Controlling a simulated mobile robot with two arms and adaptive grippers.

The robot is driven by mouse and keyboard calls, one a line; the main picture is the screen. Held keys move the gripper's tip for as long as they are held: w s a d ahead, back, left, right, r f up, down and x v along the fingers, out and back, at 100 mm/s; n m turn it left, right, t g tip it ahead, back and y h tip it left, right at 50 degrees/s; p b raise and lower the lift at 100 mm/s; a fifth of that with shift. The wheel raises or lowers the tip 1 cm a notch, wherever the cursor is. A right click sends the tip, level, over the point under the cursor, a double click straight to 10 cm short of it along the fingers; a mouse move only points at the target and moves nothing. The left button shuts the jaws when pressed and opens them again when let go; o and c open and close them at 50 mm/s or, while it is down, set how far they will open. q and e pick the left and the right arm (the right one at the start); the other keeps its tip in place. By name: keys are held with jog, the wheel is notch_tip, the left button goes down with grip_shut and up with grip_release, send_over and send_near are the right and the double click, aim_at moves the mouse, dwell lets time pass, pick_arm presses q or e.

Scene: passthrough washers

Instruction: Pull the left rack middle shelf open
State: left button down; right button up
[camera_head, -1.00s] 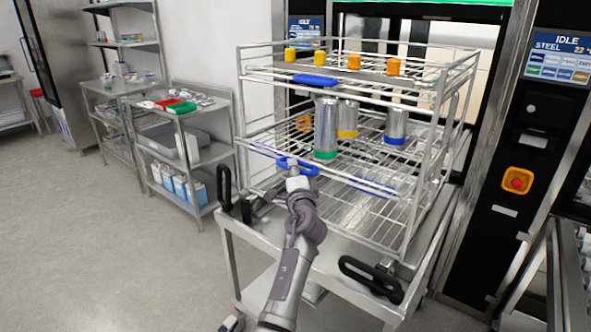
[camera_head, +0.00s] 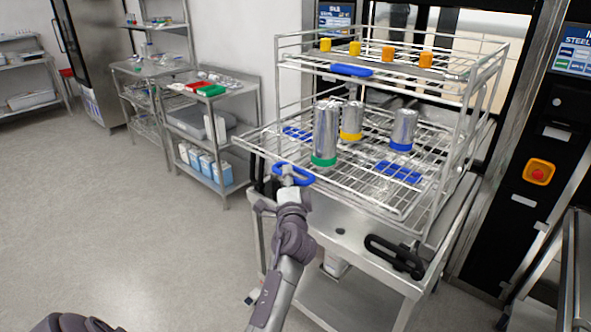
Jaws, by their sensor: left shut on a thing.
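The wire rack (camera_head: 470,130) stands on a steel cart in front of the washer. Its middle shelf (camera_head: 345,185) sticks out of the rack's front toward me. A green-based metal canister (camera_head: 325,135), a yellow-based one (camera_head: 351,122) and a blue-based one (camera_head: 402,131) stand upright on it. My left gripper (camera_head: 292,177) is shut on the blue handle (camera_head: 305,178) at the shelf's front edge. Part of the handle is hidden by the fingers. The upper shelf (camera_head: 385,68) has its own blue handle (camera_head: 351,70) and is in. My right gripper does not show.
The cart (camera_head: 350,255) has a black handle (camera_head: 396,257) at its right front. Side tables with trays and bottles (camera_head: 210,145) stand at the left. The washer's control panel with a red button (camera_head: 539,172) is at the right. Open floor lies at the left front.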

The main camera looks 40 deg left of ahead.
pick_arm(q)
jog(key=shift+s+a, duration=0.15)
jog(key=shift+s, duration=0.65)
jog(key=c, duration=1.4)
grip_release()
jog(key=v, duration=0.7)
jog(key=shift+s, duration=0.25)
